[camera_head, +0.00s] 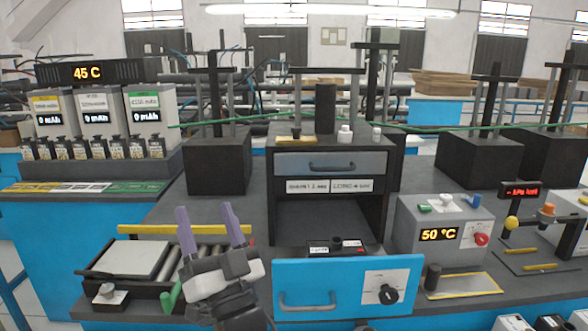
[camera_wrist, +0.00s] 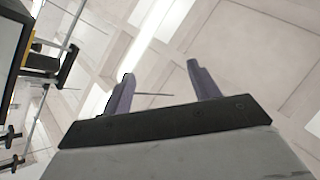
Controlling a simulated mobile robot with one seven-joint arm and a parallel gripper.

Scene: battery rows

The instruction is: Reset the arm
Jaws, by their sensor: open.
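My gripper (camera_head: 211,229) is raised in the lower middle of the head view, fingers pointing up. Its two purple-grey fingers stand apart with nothing between them. In the wrist view the fingers (camera_wrist: 160,88) are also apart and empty, with only ceiling or wall panels and a bright light strip behind them. My gripper appears in front of the roller tray (camera_head: 135,262) and left of the blue drawer front (camera_head: 347,274) in the head view. I cannot tell its exact distance from them.
A dark cabinet (camera_head: 330,163) with a grey drawer stands at centre. A grey box reading 50 °C (camera_head: 438,235) is to its right. Battery units reading 0 mAh (camera_head: 97,118) line the back left under a 45 C display (camera_head: 88,73). Black press stands (camera_head: 216,160) rise behind.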

